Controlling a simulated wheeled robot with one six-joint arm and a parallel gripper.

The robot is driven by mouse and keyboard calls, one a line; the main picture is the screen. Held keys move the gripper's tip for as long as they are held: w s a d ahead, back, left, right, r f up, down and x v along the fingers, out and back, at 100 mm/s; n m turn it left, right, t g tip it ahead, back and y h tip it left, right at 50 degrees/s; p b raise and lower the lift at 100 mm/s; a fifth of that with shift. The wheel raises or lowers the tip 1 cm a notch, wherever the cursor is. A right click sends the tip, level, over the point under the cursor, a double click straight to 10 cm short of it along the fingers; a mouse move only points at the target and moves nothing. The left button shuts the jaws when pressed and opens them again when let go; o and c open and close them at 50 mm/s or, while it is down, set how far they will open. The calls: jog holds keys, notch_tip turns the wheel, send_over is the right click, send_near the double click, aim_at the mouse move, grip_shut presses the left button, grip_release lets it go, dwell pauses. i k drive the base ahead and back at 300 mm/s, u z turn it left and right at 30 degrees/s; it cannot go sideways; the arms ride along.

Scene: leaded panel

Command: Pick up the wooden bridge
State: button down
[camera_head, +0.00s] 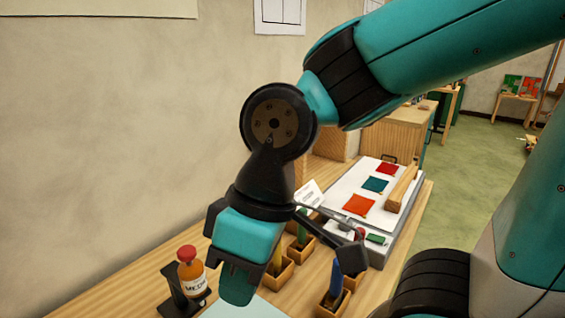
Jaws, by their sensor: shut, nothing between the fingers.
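The wooden bridge appears to be the long pale wooden bar (401,188) at the right side of the white panel board (373,178). It lies lengthwise along the board, beside the coloured squares. My gripper (237,289) is in the lower middle of the view, pointing down over the near part of the bench. It is shut and empty, to the left of the bar and nearer the camera, well apart from it. The gripper's own body hides part of its fingers.
Small wooden holders with coloured tools, including a blue-handled one (336,279), stand between gripper and board. An orange bottle (191,272) stands left of the gripper. A wall bounds the bench on the left.

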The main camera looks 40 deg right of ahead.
aim_at(403, 186)
jog(key=z, duration=0.6)
jog(key=k, duration=0.8)
jog(key=z, duration=0.95)
jog(key=k, duration=0.45)
jog(key=u, duration=0.15)
jog(key=i, duration=0.85)
jog(key=z, duration=0.7)
jog(key=k, duration=0.65)
jog(key=z, duration=0.65)
jog(key=i, duration=1.85)
jog(key=u, duration=0.7)
